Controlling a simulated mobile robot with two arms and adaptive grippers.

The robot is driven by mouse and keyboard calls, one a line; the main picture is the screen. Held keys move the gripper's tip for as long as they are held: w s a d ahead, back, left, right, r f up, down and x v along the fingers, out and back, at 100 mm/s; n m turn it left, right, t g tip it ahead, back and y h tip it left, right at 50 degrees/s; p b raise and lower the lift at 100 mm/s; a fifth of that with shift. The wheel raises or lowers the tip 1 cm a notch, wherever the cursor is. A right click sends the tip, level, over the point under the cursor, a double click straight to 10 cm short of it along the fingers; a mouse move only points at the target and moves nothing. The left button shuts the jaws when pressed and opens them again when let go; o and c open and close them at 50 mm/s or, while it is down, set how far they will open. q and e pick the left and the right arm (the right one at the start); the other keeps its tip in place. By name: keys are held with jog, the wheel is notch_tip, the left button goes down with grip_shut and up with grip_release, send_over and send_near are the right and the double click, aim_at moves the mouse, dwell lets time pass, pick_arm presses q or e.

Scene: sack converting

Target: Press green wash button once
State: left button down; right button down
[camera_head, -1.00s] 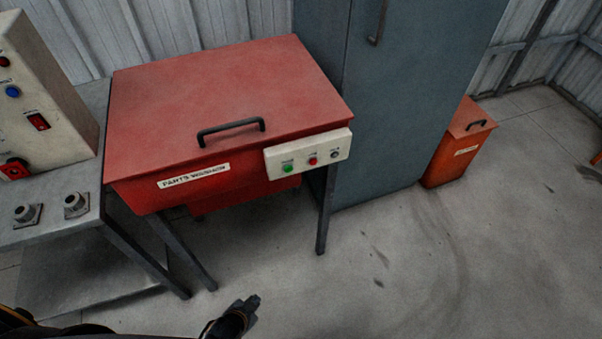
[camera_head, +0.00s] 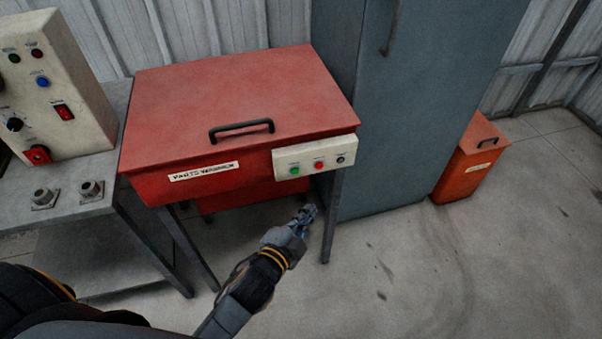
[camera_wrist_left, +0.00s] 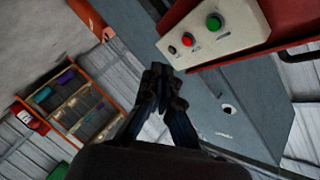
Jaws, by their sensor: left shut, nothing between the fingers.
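The green wash button (camera_head: 295,171) is the leftmost control on the cream panel (camera_head: 328,152) at the front right of the red parts washer (camera_head: 200,187). A red button (camera_head: 318,165) and a dark knob (camera_head: 340,160) sit to its right. My left gripper (camera_head: 308,211) is shut and empty, in front of and below the panel, apart from it. In the left wrist view, the green button (camera_wrist_left: 215,22) shows at the upper right, beyond the shut fingertips (camera_wrist_left: 158,70). The red button also shows there (camera_wrist_left: 190,40). My right gripper is not in view.
A grey cabinet (camera_head: 415,110) stands right of the washer, with an orange bin (camera_head: 470,170) beyond it. A grey bench (camera_head: 90,230) with a control box (camera_head: 60,85) is at the left. The washer's lid (camera_head: 235,95) is closed. Floor at the right is clear.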

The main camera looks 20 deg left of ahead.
aim_at(295, 171)
pick_arm(q)
jog(key=shift+w, duration=0.1)
dwell(0.3)
jog(key=w+a, duration=0.5)
jog(key=w, duration=0.2)
dwell(0.3)
jog(key=shift+w+r, duration=0.1)
jog(key=shift+w, duration=0.05)
dwell(1.2)
jog(key=shift+w+a, duration=0.2)
jog(key=shift+w, duration=0.05)
jog(key=shift+w+a+p, duration=0.25)
jog(key=shift+w+p, duration=0.15)
dwell(0.7)
dwell(0.3)
jog(key=shift+s+d, duration=0.5)
jog(key=shift+s, duration=0.25)
